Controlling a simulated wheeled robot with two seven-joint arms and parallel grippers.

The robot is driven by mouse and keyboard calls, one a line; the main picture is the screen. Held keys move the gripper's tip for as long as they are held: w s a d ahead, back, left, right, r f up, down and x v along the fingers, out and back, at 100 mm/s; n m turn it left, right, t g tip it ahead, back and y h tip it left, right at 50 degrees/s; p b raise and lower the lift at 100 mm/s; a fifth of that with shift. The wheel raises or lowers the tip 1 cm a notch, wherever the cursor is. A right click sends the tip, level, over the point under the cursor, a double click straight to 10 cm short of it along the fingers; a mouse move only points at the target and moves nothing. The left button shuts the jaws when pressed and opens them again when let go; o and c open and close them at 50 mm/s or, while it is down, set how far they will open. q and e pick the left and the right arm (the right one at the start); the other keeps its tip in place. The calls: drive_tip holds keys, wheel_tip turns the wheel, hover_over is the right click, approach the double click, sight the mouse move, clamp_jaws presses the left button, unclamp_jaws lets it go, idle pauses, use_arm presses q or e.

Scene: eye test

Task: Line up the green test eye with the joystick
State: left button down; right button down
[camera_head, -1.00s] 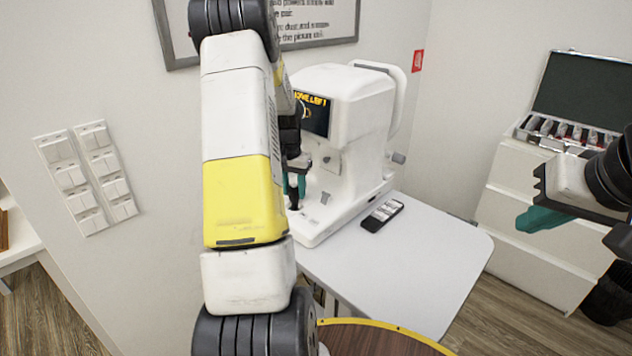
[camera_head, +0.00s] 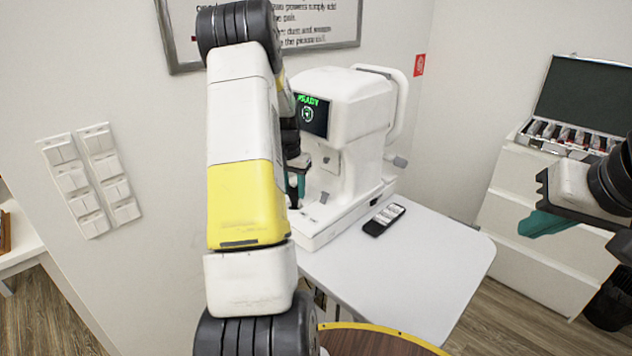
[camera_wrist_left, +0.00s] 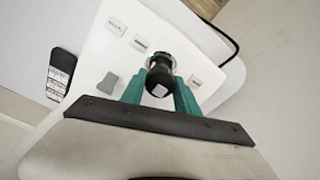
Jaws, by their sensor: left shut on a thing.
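The white eye-test machine (camera_head: 355,110) stands on a small table. Its screen (camera_head: 312,115) is partly covered by my left arm and shows green "READY" text above a green round eye mark. My left gripper (camera_head: 298,184) is at the base of the machine, its teal fingers partly hidden by my arm. In the left wrist view, the black joystick (camera_wrist_left: 160,82) stands between the two teal fingers, and my left gripper is shut on it. My right gripper (camera_head: 543,222) hangs in the air at the right, empty; its finger gap is not clear.
A black remote-like device (camera_head: 384,219) lies on the white table (camera_head: 430,262) beside the machine. The table's front part is clear. An open case (camera_head: 570,132) sits on white drawers (camera_head: 540,250) behind my right gripper. Switch panels (camera_head: 92,180) are on the left wall.

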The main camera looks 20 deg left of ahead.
use_arm(q)
drive_tip(key=shift+w, duration=0.1)
drive_tip(key=c, duration=0.8)
unclamp_jaws()
drive_tip(key=shift+c, duration=0.2)
